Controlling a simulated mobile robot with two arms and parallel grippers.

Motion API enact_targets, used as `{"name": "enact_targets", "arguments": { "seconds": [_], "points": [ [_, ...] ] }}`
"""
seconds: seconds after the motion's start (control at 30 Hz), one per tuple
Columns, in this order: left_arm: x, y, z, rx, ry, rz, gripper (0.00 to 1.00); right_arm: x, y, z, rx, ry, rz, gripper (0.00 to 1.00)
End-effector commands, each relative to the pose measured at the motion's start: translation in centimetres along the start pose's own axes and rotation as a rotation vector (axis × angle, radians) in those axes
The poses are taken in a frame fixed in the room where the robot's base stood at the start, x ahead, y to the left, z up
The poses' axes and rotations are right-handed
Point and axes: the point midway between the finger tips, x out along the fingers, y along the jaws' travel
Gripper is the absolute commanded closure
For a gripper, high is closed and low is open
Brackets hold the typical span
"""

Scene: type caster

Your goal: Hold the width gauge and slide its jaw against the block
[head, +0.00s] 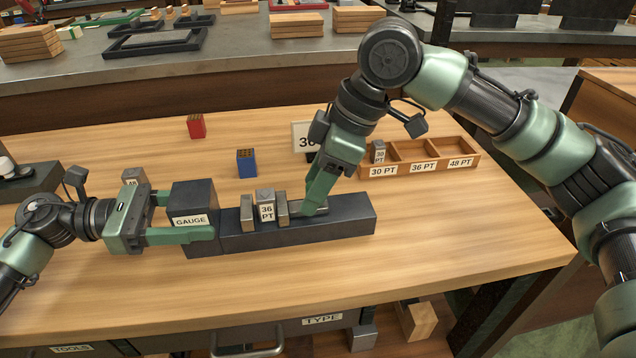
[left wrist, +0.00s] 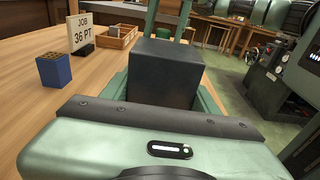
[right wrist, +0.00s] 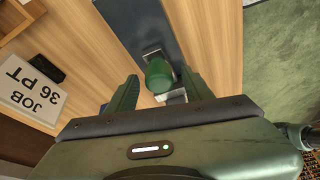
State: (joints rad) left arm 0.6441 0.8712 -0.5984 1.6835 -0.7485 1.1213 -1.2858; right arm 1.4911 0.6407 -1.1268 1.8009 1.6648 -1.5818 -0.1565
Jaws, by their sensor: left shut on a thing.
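The width gauge, a long dark bar (head: 345,214) with a taller head labelled GAUGE (head: 190,197), lies on the table. My left gripper (head: 190,215) is shut on that head, which also shows in the left wrist view (left wrist: 165,75). The metal block labelled 36 PT (head: 266,200) stands upright on the bar, between a fixed metal stop (head: 247,213) and the metal jaw (head: 282,208). A small gap shows between block and jaw. My right gripper (head: 318,200) is low over the jaw's slide. In the right wrist view its fingers stand apart on either side of a green knob (right wrist: 159,76).
Behind are a red block (head: 196,126), a blue block (head: 247,163), the JOB 36 PT sign (head: 303,136) and a wooden tray (head: 445,150) with 30, 36 and 48 PT compartments. A 30 PT block (head: 379,152) sits in the tray. The front table area is clear.

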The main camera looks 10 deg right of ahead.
Motion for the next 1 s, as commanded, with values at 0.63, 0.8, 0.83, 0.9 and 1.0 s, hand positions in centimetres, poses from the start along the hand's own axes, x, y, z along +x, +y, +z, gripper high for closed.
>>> {"name": "enact_targets", "arguments": {
  "seconds": [0.63, 0.8, 0.83, 0.9, 1.0],
  "points": [
    [0.0, 0.0, 0.0, 0.0, -0.001, 0.0, 0.82, -5.5, 0.1, 0.0, 0.0, 0.002, 0.005, 0.48],
    [0.0, 0.0, 0.0, 0.0, -0.001, 0.0, 0.82, -8.9, 0.1, 0.0, 0.0, 0.001, 0.002, 0.48],
    [0.0, 0.0, 0.0, 0.0, -0.001, 0.0, 0.82, -9.4, 0.1, 0.0, 0.0, 0.001, 0.002, 0.48],
    [0.0, 0.0, 0.0, 0.0, -0.001, 0.0, 0.82, -10.4, 0.1, 0.0, 0.0, 0.0, 0.003, 0.48],
    [0.0, 0.0, 0.0, -0.001, -0.001, 0.0, 0.82, -11.4, 0.1, 0.0, 0.0, 0.0, 0.001, 0.48]
  ]
}}
